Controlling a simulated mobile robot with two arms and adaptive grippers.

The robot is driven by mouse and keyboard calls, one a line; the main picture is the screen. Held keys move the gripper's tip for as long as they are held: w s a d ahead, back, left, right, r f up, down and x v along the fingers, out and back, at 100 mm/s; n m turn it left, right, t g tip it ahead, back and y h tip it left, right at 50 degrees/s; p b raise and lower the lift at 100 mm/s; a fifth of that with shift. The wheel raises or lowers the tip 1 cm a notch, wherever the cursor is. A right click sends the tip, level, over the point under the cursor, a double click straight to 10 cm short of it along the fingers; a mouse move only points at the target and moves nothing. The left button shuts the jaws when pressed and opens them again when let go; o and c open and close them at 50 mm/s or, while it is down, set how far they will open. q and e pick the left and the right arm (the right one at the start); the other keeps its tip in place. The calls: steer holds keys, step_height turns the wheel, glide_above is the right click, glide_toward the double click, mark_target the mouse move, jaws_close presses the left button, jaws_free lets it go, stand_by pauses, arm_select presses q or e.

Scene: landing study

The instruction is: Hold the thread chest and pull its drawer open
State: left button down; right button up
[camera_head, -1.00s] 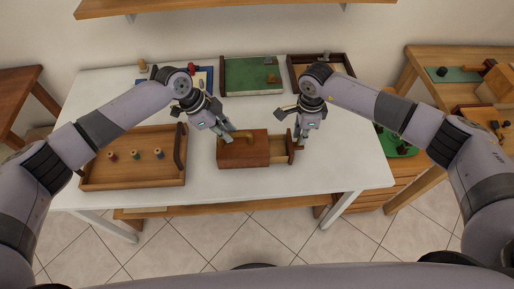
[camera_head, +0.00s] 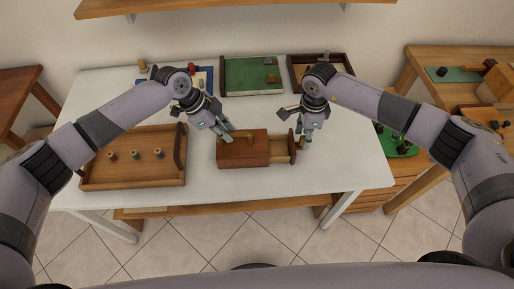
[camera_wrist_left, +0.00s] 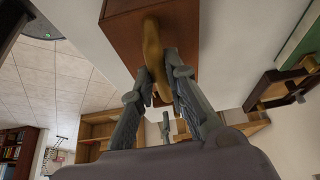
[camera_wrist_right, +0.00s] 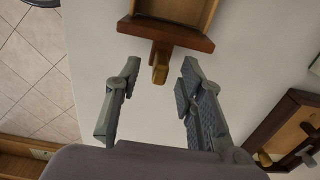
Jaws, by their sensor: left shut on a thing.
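The thread chest (camera_head: 238,154) is a reddish-brown wooden box on the white table. Its drawer (camera_head: 279,148) stands open on the right side; the head view shows its pale inside. My left gripper (camera_head: 226,138) is shut on the curved yellowish handle (camera_wrist_left: 152,45) on the chest. My right gripper (camera_head: 304,143) is open at the drawer's outer end. In the right wrist view the drawer front (camera_wrist_right: 165,33) and its small wooden knob (camera_wrist_right: 160,68) lie just beyond the open fingertips (camera_wrist_right: 160,75), with nothing between the fingers.
A wooden tray (camera_head: 135,183) with several thread spools stands left on the white table (camera_head: 330,178). A green-lined tray (camera_head: 245,75) and another wooden tray (camera_head: 294,73) are at the back. The table in front of the chest is clear.

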step_height(320, 180, up, 12)
stand_by(0.6)
stand_by(0.5)
arm_select(q)
steer(key=c, duration=1.5)
jaws_free()
